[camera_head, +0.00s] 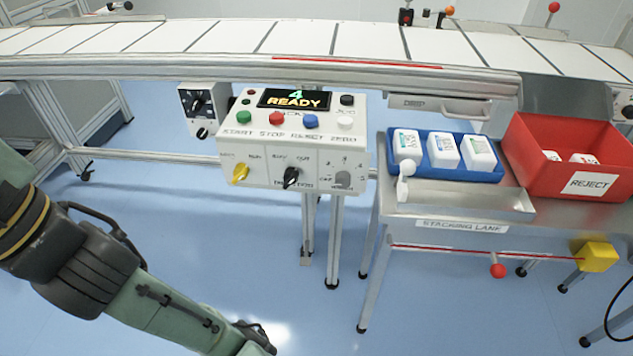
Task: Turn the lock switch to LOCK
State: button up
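A white control box (351,165) hangs below the conveyor. Its lower front face has a yellow knob (240,174) at the left, a black knob (291,178) in the middle and a grey knob (343,179) at the right. The yellow knob appears to be the lock switch; the small labels above it are hard to read. It sits slanted, from lower left to upper right. My green and dark arm (150,300) reaches in from the left, below and apart from the box. Its far end runs off the bottom edge, and my gripper is not visible.
A metal table at the right bears a blue tray (463,174) of white bottles and a red reject bin (540,170).

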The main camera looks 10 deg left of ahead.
aim_at(240, 172)
jog(key=k+j+z, duration=0.2)
jog(key=j+z, duration=0.15)
jog(key=k+j+z, duration=0.2)
jog(key=z, duration=0.15)
jog(key=k+j+z, duration=0.35)
jog(key=i, duration=0.1)
